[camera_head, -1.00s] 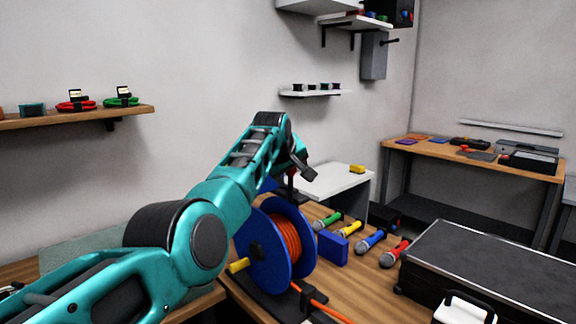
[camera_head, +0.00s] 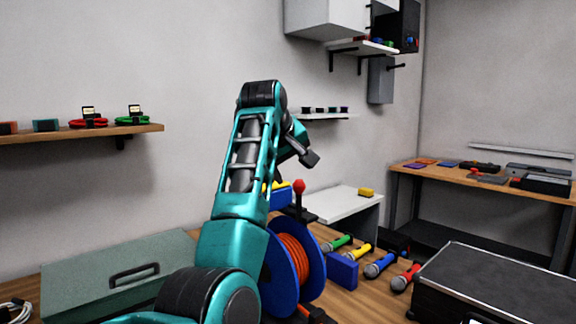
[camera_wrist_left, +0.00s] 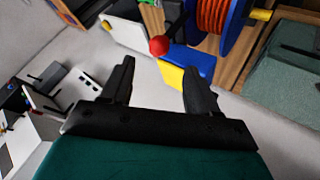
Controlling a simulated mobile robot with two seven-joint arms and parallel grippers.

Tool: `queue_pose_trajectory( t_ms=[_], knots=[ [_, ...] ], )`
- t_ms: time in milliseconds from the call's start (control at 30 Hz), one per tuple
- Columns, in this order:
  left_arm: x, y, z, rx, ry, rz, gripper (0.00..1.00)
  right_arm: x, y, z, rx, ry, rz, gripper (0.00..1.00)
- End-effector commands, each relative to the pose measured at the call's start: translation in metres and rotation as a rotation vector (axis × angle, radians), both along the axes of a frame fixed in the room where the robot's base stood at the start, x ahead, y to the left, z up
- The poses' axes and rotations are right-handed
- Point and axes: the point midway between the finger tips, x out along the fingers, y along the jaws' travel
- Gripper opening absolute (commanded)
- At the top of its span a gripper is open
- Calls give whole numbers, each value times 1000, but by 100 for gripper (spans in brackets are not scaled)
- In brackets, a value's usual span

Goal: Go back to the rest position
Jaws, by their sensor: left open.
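My left arm rises from the bottom of the head view and bends over at the top. Its gripper (camera_head: 308,158) hangs above and behind the blue cable reel (camera_head: 284,262), partly hidden by the arm. In the left wrist view the two black fingers (camera_wrist_left: 160,88) are apart with nothing between them. The reel, with orange cable on it, shows at the top of that view (camera_wrist_left: 232,20). A red knob (camera_wrist_left: 159,46) on a dark post shows just beyond the fingertips, apart from them. My right gripper is not in view.
Several microphones (camera_head: 374,267) and a blue box (camera_head: 342,270) lie right of the reel. A black case (camera_head: 500,280) stands at the right and a grey-green case (camera_head: 100,275) at the left. A wall shelf (camera_head: 80,134) holds coiled cables. A white table (camera_head: 335,203) stands behind.

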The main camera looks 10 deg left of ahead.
Motion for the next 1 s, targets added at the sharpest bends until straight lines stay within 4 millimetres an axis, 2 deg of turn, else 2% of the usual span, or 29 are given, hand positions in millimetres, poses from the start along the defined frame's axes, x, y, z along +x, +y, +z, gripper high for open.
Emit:
queue_pose_trajectory(
  t_ms=[200,567,667,733,867,1000],
  knots=[
    [-11,1,10,1,0,-1,60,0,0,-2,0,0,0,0],
    [-12,2,7,2,3,0,60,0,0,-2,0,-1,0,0],
    [-12,10,-14,11,19,2,60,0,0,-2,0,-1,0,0],
    [-14,19,-42,24,36,3,60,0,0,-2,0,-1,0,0],
    [-27,41,-109,70,80,-3,60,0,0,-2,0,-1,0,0],
    [-53,61,-178,132,126,-27,60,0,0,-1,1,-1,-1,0]
  ],
)
